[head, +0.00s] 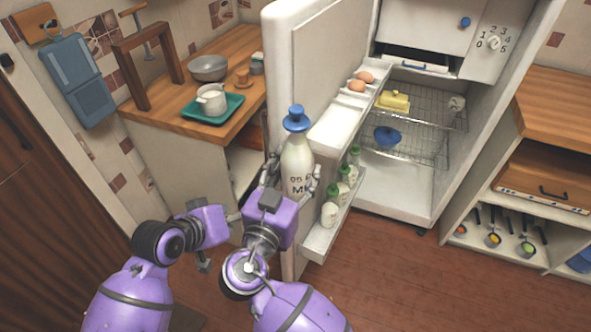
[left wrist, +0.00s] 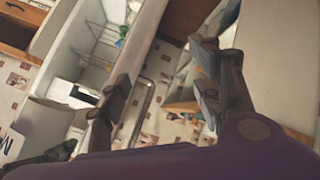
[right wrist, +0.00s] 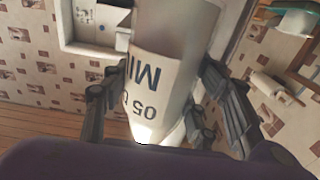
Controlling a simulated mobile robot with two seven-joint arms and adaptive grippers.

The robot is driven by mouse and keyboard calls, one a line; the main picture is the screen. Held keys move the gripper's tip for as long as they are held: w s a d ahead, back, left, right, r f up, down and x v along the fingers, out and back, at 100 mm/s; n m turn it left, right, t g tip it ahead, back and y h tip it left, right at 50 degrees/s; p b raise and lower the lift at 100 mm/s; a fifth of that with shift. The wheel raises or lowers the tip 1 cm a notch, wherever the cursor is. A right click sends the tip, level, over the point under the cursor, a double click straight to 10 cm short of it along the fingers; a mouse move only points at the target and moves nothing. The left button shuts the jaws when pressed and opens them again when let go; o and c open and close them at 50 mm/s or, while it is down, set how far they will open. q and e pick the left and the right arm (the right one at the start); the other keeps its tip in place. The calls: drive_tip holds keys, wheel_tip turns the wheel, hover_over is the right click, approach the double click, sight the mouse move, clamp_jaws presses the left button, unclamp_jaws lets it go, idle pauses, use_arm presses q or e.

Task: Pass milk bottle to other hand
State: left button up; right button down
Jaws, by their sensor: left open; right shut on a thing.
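The milk bottle (head: 297,160) is white with dark lettering and a blue cap, and stands roughly upright in the head view. My right gripper (head: 293,178) is shut on its body, one finger on each side. In the right wrist view the bottle (right wrist: 165,75) lies between the fingers of my right gripper (right wrist: 158,100). My left gripper (head: 238,213) is just left of the right one, partly hidden. In the left wrist view my left gripper (left wrist: 162,85) is open with nothing between its fingers.
The open fridge door (head: 330,70) is right behind the bottle, with eggs (head: 361,82) and small green-capped bottles (head: 343,190) on its shelves. A wooden counter (head: 230,55) with a teal tray (head: 230,108) stands at the left. The floor (head: 400,275) at the front right is clear.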

drive_tip(key=shift+r, duration=0.2)
use_arm(q)
drive_tip(key=s+a+f+m+y, duration=0.1)
drive_tip(key=s+f+y, duration=0.1)
drive_tip(key=s+f, duration=0.7)
drive_tip(key=s+a+f+m+y, duration=0.1)
drive_tip(key=s+f+m+y, duration=0.1)
drive_tip(key=s+f, duration=0.8)
drive_tip(key=s, duration=0.7)
drive_tip(key=shift+s+a, duration=0.15)
drive_tip(key=shift+a, duration=0.05)
